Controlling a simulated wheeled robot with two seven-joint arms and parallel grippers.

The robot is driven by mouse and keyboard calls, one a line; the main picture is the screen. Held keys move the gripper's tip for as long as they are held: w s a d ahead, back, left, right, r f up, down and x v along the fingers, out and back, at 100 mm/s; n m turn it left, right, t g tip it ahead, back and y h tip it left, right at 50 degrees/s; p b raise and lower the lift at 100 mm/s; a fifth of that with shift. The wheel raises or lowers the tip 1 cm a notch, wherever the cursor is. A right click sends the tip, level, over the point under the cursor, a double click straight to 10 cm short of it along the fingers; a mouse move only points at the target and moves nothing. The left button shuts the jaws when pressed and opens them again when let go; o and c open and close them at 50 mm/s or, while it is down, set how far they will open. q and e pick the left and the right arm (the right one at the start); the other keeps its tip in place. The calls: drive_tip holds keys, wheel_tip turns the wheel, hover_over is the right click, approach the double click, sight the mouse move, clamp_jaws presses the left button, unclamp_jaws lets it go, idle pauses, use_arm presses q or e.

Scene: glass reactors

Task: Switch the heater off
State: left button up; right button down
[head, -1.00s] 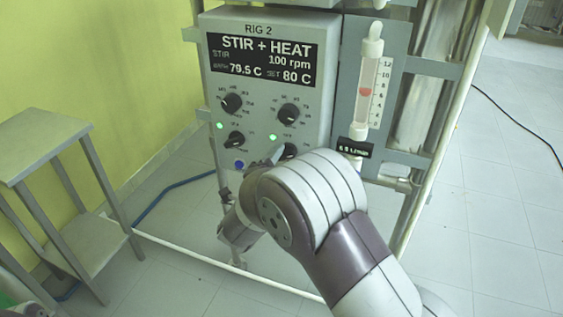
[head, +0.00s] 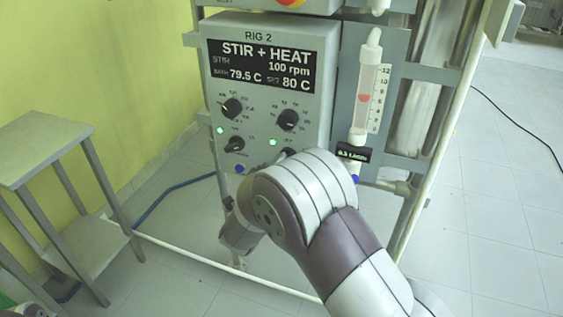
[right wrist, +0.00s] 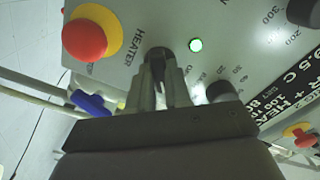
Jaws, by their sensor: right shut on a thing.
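The heater knob (right wrist: 158,53) is a small black switch by the HEATER label in the right wrist view. My right gripper (right wrist: 165,72) is shut on it. A green lamp (right wrist: 195,45) beside the knob is lit; it also shows lit in the head view (head: 272,142). There my right arm hides the gripper and most of the knob.
A red button with yellow collar (right wrist: 85,38) is close to the gripper. Two dials (head: 232,108) (head: 288,120) and a stir switch (head: 234,144) with a lit green lamp share the panel. A flow tube (head: 367,90) stands right of the box. A grey side table (head: 45,145) is at left.

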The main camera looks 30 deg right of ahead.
drive_tip(key=n+p, duration=0.8)
drive_tip(key=n, duration=0.2)
idle(0.5)
drive_tip(key=shift+n, duration=0.3)
drive_tip(key=c, duration=1.1)
unclamp_jaws()
drive_tip(key=shift+o, duration=0.2)
